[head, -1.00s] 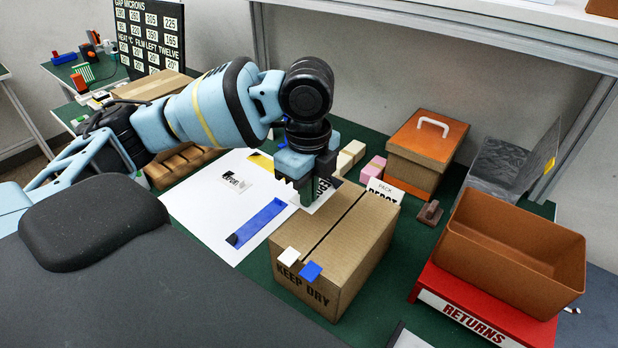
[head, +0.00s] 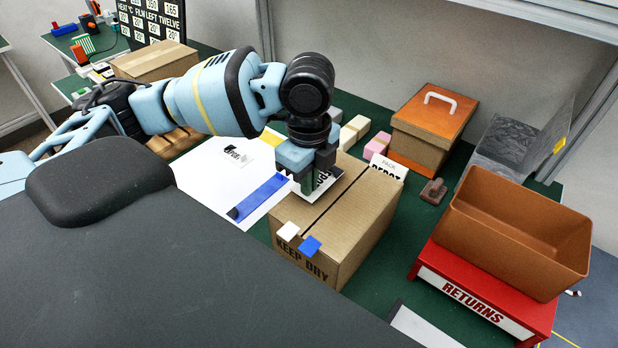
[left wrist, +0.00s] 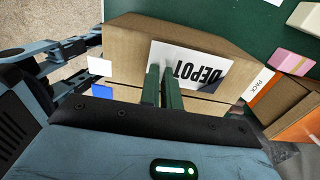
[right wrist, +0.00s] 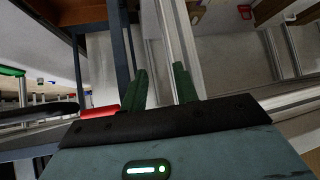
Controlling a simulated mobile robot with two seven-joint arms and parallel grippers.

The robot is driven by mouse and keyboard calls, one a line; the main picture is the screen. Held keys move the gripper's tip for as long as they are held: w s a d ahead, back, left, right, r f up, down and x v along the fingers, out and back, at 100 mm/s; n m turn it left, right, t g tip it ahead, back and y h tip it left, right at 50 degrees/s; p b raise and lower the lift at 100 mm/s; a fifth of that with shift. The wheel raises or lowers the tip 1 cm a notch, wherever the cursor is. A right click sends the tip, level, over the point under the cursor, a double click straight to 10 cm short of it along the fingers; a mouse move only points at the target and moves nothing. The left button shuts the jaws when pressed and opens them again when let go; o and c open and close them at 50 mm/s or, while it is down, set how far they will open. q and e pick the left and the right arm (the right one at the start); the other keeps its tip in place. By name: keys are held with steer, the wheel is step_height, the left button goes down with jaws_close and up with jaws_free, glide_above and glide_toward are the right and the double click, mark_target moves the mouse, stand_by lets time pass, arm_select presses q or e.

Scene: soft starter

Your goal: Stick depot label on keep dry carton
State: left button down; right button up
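The keep dry carton (head: 345,228) stands closed on the green table, with KEEP DRY printed on its near side. A white tab (head: 288,231) and a blue tab (head: 310,246) sit at its near top edge. My left gripper (head: 308,190) is over the left part of the carton top, its fingers close together on the white depot label (head: 327,181). In the left wrist view the label (left wrist: 205,68) reads DEPOT and lies over the carton top (left wrist: 130,45); I cannot tell whether it touches. My right gripper (right wrist: 160,90) is open and empty, away from the carton.
A white sheet (head: 215,190) with another label (head: 232,156) and a blue strip (head: 258,197) lies left of the carton. A PACK DEPOT card (head: 388,168) stands behind it. A brown bin (head: 515,240) on a red RETURNS stand (head: 475,298) is at right.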

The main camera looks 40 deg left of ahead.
arm_select(q)
steer(key=shift+f, duration=0.65)
stand_by(1.3)
steer(key=c, duration=1.5)
jaws_free()
steer(key=shift+c, duration=0.2)
steer(key=shift+r, duration=0.1)
steer(key=shift+r, duration=0.3)
step_height(320, 180, up, 6)
steer(key=shift+r, duration=0.6)
steer(key=shift+s, duration=0.1)
